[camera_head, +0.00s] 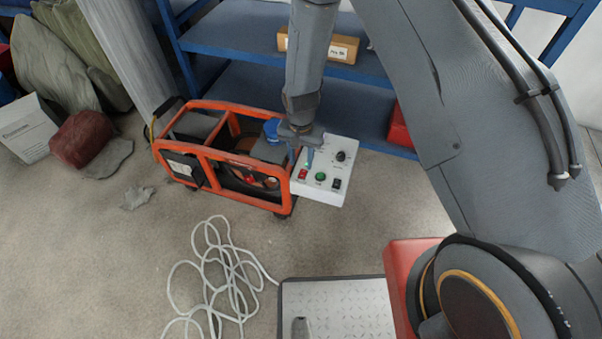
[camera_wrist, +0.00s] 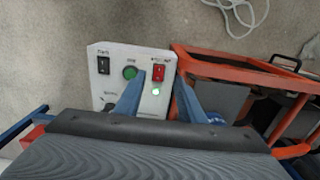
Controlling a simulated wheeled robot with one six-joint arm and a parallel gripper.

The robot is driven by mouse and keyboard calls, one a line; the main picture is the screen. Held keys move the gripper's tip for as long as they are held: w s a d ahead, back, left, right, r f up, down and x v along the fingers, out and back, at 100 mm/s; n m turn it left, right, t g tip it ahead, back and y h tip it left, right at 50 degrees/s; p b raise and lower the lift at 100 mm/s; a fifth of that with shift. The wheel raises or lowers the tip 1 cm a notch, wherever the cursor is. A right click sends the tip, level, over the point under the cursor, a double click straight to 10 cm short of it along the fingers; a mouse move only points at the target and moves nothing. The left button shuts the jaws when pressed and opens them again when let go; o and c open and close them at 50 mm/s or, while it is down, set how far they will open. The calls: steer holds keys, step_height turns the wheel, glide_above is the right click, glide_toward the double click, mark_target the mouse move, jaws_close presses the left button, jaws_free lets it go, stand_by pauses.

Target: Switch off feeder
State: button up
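A white control panel (camera_head: 328,150) is on the right end of an orange-framed machine (camera_head: 225,150). It carries a red rocker switch (camera_head: 303,174), a green button (camera_head: 320,176), a black switch (camera_head: 337,184) and a black knob (camera_head: 341,156). My gripper (camera_head: 303,158) is over the panel's left part. In the wrist view my gripper (camera_wrist: 158,88) is open and empty, its blue fingers apart, with the red switch (camera_wrist: 158,73) and a lit green lamp (camera_wrist: 155,91) seen between them. I cannot tell whether a fingertip touches the panel.
Blue shelving (camera_head: 240,95) with a cardboard box (camera_head: 320,44) stands behind. White rope (camera_head: 225,270) lies coiled on the floor in front. Sacks (camera_head: 55,60) and a carton (camera_head: 27,128) are at the left. The floor (camera_head: 80,240) at lower left is mostly free.

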mark_target(302, 177)
step_height(302, 177, down, 7)
steer(key=shift+f, duration=0.15)
stand_by(0.4)
jaws_close()
steer(key=shift+w+d+b, duration=0.1)
steer(key=shift+b, duration=0.2)
steer(key=shift+w+g+b, duration=0.1)
steer(key=shift+g+b, duration=0.2)
steer(key=shift+w+d+g+y+b, duration=0.15)
steer(key=shift+w+g+y+b, duration=0.2)
steer(key=shift+g+b, duration=0.6)
steer(key=shift+s+b, duration=0.1)
steer(key=shift+b, duration=0.25)
steer(key=shift+r, duration=0.2)
